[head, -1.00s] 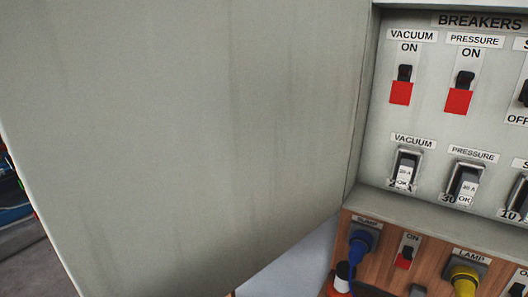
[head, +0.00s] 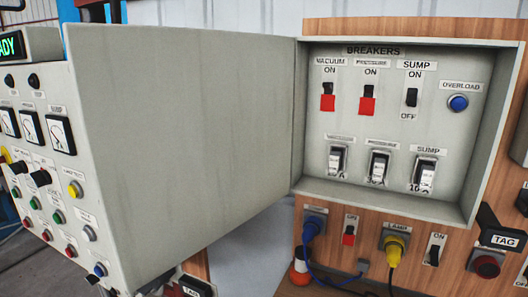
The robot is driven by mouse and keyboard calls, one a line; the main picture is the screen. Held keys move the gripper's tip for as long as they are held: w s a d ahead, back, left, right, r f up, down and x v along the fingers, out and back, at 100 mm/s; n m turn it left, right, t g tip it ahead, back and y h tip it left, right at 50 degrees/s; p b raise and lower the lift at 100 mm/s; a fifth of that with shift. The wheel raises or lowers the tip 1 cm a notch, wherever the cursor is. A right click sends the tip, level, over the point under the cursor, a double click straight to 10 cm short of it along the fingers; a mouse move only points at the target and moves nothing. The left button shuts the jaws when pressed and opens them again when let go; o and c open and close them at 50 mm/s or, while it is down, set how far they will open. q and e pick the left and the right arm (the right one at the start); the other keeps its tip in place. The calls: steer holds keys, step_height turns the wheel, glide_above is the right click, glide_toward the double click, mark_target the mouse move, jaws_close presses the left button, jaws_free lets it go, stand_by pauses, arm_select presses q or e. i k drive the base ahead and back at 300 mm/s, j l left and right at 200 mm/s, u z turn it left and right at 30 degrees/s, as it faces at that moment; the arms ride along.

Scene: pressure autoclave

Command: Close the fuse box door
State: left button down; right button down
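The fuse box door (head: 195,140) is a large pale grey panel standing wide open. It is joined at the left edge of the fuse box (head: 480,190) and swings out toward me on the left. The box is open on a wooden board, with its breaker panel showing: vacuum (head: 328,98) and pressure (head: 369,99) switches with red showing, a sump switch (head: 412,97), a blue overload button (head: 457,103) and a lower row of fuses. Neither of my grippers is in view.
A control console (head: 50,170) with gauges, knobs and buttons stands left of the door, partly covered by it. Below the box are a blue plug (head: 313,225), a yellow lamp plug (head: 394,243) and switches. A black TAG handle (head: 500,232) sits at lower right.

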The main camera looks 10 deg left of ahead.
mark_target(187, 132)
steer(key=j+z, duration=0.1)
steer(key=z, duration=0.3)
steer(key=j+z, duration=0.15)
steer(key=z, duration=0.25)
steer(key=j+z, duration=0.1)
steer(key=z, duration=0.3)
steer(key=j+z, duration=0.15)
steer(key=z, duration=0.25)
steer(key=k+j, duration=0.1)
steer(key=j, duration=0.4)
steer(key=k+j, duration=0.1)
steer(key=j, duration=0.4)
steer(key=k+j, duration=0.1)
steer(key=j, duration=0.4)
steer(key=k+j, duration=0.1)
steer(key=j, duration=0.4)
steer(key=k+j, duration=0.1)
steer(key=j, duration=0.4)
